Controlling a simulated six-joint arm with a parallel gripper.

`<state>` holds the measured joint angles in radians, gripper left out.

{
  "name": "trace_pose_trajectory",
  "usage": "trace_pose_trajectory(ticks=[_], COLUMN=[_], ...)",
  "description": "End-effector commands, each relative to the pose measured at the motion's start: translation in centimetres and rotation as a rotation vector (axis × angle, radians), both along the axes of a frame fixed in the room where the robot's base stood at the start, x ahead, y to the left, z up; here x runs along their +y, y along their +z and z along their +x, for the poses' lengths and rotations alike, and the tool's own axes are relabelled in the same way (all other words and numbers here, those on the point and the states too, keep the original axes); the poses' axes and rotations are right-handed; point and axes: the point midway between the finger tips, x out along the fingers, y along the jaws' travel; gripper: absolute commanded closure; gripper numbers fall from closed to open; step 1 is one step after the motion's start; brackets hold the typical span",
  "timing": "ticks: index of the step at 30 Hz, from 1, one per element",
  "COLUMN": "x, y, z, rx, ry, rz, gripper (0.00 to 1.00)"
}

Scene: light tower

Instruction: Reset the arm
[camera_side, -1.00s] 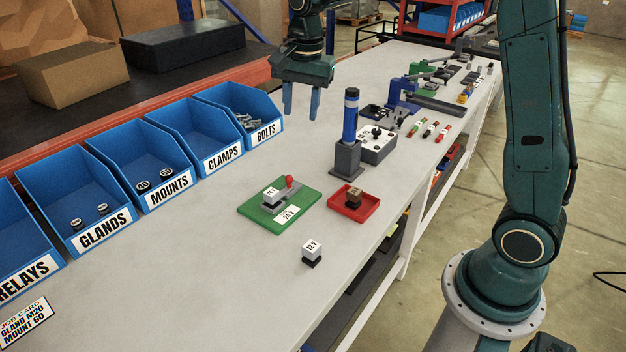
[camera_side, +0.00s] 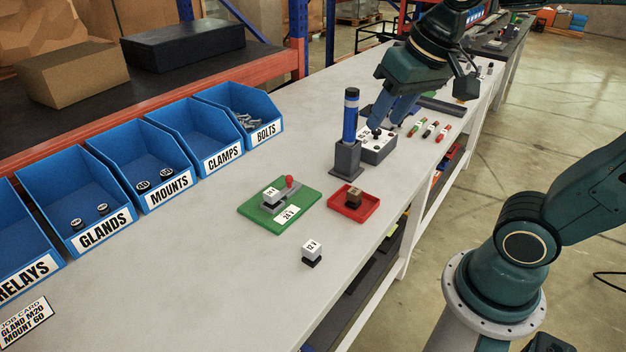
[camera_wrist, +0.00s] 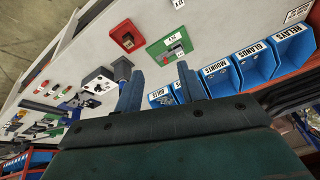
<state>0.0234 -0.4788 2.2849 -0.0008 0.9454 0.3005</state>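My gripper (camera_side: 389,112) is in the air over the far part of the bench, tilted, beyond the light tower in the side view. Its two blue fingers stand apart with nothing visible between them; they also show in the wrist view (camera_wrist: 160,97). The light tower (camera_side: 351,117), a blue cylinder with a dark cap, stands upright in a grey holder (camera_side: 345,158). A grey control box (camera_side: 378,150) with knobs is just behind it, partly covered by the fingers.
A green 24 V plate (camera_side: 254,212) with a clamp, a red tray (camera_side: 369,206) with a brown block, and a 12 V block (camera_side: 312,253) stand on the bench (camera_side: 210,270). Labelled blue bins (camera_side: 95,215) line the left edge. The near bench middle is clear.

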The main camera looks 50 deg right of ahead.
Motion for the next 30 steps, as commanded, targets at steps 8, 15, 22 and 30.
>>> trace_pose_trajectory(ticks=[8, 15, 22, 30], x=[0.4, 0.5, 0.6, 0.6], y=[-1.5, -2.4, -2.5, -2.5], z=[-4.8, -6.4, -6.5, -6.5], rx=[-0.073, -0.099, -0.099, -0.099], ry=[0.207, 0.289, 0.297, 0.295], rz=[-0.088, -0.127, -0.13, -0.129], gripper=[0.61, 0.61, 0.61, 0.61])
